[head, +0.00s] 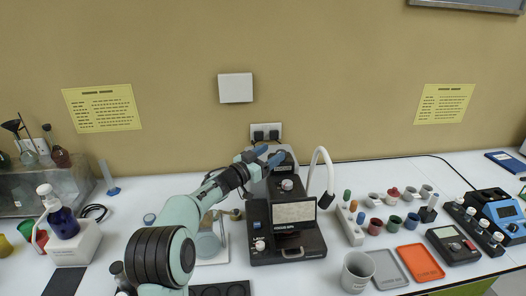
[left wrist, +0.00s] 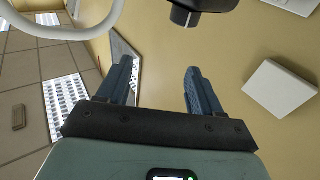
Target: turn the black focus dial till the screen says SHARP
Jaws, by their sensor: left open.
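The black instrument (head: 312,242) stands on the bench at the middle of the head view. Its screen (head: 293,212) shows a pale picture above a dark strip that reads FOCUS and a value too small to read. A small dark knob-like shape (head: 236,214) shows at its left side; I cannot tell if it is the focus dial. Light-topped knobs (head: 287,184) (head: 260,245) are on the instrument. My left gripper (head: 266,156) is open and empty, above the instrument's rear, touching nothing I can make out. Its blue fingers (left wrist: 160,90) are spread apart in the left wrist view. My right gripper is not in view.
A white curved lamp neck (head: 322,160) rises right of the instrument. A grey cup (head: 356,271), grey tray (head: 388,268) and orange tray (head: 419,262) lie at the front right. Several small coloured pots stand behind them. A blue bottle (head: 63,222) stands far left.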

